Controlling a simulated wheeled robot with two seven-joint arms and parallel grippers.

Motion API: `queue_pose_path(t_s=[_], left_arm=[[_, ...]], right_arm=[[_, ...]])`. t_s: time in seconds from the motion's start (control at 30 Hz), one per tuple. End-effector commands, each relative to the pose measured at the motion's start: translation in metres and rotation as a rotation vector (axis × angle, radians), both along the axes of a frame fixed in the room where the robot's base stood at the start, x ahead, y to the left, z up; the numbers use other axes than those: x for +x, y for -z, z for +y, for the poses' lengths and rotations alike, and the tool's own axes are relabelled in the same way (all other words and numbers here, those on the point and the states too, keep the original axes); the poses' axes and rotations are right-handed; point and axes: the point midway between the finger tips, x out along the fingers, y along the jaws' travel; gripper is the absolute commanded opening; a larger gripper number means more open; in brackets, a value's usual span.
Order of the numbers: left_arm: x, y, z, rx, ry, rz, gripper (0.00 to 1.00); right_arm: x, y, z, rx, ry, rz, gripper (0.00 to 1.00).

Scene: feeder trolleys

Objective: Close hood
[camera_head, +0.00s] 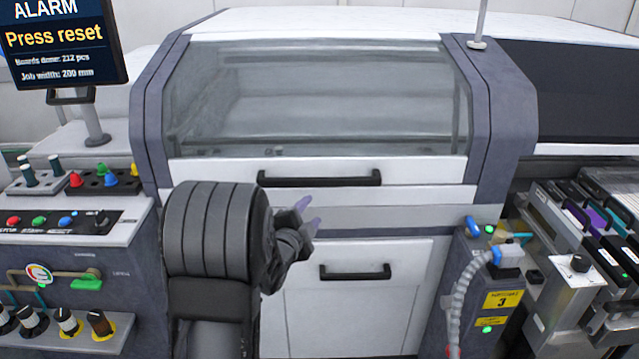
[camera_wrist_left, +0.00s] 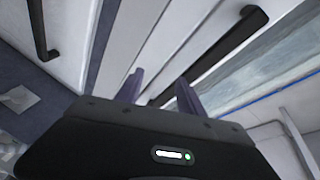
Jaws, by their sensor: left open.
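The hood (camera_head: 215,172) has a large clear window and a black bar handle (camera_head: 320,178) along its white lower front. It lies down over the front of the machine, and I see no clear gap under its lower edge. My left gripper (camera_head: 307,213) is open and empty, just below the hood handle and apart from it in the head view. In the left wrist view the gripper's two fingers (camera_wrist_left: 158,88) point toward the machine front, with the hood handle (camera_wrist_left: 230,46) beyond them to the upper right. My right gripper is not in view.
A lower white door with its own black handle (camera_head: 355,272) is below the hood. A control panel (camera_head: 65,222) and an alarm screen (camera_head: 62,40) reading "Press reset" stand at left. A grey hose (camera_head: 468,285) and feeders (camera_head: 590,215) are at right.

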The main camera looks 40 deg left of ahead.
Motion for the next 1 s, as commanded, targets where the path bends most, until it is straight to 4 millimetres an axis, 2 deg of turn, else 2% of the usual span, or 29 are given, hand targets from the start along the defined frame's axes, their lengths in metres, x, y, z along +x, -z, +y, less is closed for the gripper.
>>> queue_pose_path(t_s=[0.03, 0.1, 0.23, 0.67, 0.87, 1.0], left_arm=[[-0.004, -0.019, 0.015, 0.144, 0.012, -0.018, 0.45], [0.0, -0.033, 0.012, 0.3, 0.053, -0.03, 0.45], [0.001, -0.042, 0.006, 0.436, 0.078, -0.033, 0.45], [0.004, -0.041, 0.007, 0.456, 0.078, -0.023, 0.45], [0.023, -0.04, 0.012, 0.458, 0.08, -0.021, 0.45], [0.045, -0.041, 0.018, 0.459, 0.079, -0.021, 0.45]], right_arm=[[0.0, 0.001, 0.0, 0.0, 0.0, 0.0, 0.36], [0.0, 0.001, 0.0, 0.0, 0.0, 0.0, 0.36], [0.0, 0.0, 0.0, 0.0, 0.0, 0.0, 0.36], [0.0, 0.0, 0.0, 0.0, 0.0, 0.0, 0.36], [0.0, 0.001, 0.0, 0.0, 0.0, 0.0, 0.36], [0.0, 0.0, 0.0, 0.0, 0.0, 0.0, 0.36]])
